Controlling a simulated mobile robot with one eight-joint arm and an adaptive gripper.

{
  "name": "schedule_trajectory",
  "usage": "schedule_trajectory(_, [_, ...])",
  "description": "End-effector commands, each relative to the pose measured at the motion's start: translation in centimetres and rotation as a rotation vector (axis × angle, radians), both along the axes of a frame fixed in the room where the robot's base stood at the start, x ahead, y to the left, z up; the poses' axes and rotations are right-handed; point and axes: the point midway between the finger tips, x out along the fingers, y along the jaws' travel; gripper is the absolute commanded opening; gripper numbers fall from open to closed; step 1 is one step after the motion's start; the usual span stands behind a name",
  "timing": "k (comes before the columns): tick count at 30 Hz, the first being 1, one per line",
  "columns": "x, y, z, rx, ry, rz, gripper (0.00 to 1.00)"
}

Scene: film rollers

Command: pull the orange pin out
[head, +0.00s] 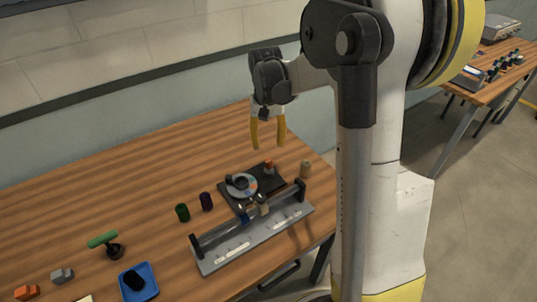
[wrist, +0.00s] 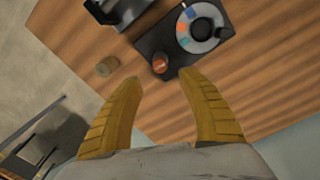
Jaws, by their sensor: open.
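The orange pin (head: 269,165) stands at the back right corner of a dark plate (head: 262,184) on the wooden table. In the wrist view the orange pin (wrist: 160,63) shows at the corner of the dark plate (wrist: 156,42), beyond my fingertips and about midway between them. My gripper (head: 268,146) is open and empty, above the table behind the pin. Its two yellow fingers also show in the wrist view (wrist: 160,82), apart from the pin. How far the pin is sunk into the plate cannot be seen.
A disc with coloured patches (head: 241,185) sits on the plate. A tan cylinder (head: 305,169) stands close right of the pin. A grey rail fixture (head: 255,236) lies in front. Green (head: 182,212) and purple (head: 206,201) cylinders stand left. The table's back left is clear.

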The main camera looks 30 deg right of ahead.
Motion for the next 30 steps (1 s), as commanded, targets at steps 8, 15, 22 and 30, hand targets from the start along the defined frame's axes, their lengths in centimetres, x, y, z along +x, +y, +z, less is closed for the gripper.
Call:
schedule_trajectory(8, [0.0, 0.1, 2.9, 0.000, 0.000, 0.000, 0.47])
schedule_trajectory(15, [0.0, 0.1, 3.0, 0.000, 0.000, 0.000, 0.47])
schedule_trajectory(22, [0.0, 0.1, 3.0, 0.000, 0.000, 0.000, 0.47])
schedule_trajectory(30, [-2.0, 2.6, 5.6, -0.017, -0.071, 0.056, 0.47])
